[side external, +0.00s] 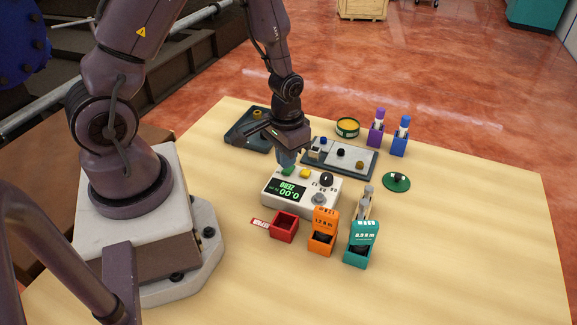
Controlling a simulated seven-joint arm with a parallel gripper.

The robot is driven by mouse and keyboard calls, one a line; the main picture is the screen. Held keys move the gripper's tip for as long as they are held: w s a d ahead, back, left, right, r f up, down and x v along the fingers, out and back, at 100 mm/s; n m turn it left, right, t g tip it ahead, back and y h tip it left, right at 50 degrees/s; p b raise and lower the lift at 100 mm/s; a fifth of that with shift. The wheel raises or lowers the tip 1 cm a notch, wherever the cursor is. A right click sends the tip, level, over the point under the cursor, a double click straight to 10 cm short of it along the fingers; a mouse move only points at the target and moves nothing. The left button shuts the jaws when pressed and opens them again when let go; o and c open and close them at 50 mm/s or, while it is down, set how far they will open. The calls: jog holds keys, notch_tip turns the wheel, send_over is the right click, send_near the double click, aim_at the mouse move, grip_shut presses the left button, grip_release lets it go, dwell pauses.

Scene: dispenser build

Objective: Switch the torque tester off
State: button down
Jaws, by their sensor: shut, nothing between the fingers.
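The torque tester (302,190) is a white box on the wooden table, with a lit green display (288,190) reading 0.00 and the word ZERO. On its top are a green button (288,170), a yellow button (305,173) and a dark knob (326,179). A grey round part (319,197) sits at its front right. My gripper (286,161) points down over the tester's back left corner, shut and empty. Its tips are right at the green button; I cannot tell whether they touch it.
Red (284,226), orange (323,231) and teal (358,243) bins stand in front of the tester. A dark tray with parts (340,168) lies behind it. Purple (376,134) and blue (399,144) holders stand at the back. The table's right side is clear.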

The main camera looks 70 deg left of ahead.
jog(key=shift+f, duration=0.95)
dwell(0.3)
jog(key=shift+r, duration=3.55)
jog(key=s+g, duration=0.1)
jog(key=s, duration=0.1)
notch_tip(320, 180, up, 13)
jog(key=m+t, duration=0.1)
jog(key=t, duration=0.1)
send_over(286, 171)
jog(key=s+d, duration=0.4)
jog(key=s, duration=0.1)
jog(key=s+d+r+m+t, duration=0.2)
jog(key=s+d+r+t, duration=0.1)
jog(key=r, duration=0.7)
jog(key=shift+s+r+t, duration=0.2)
jog(key=shift+s+t, duration=0.3)
jog(key=shift+t, duration=0.3)
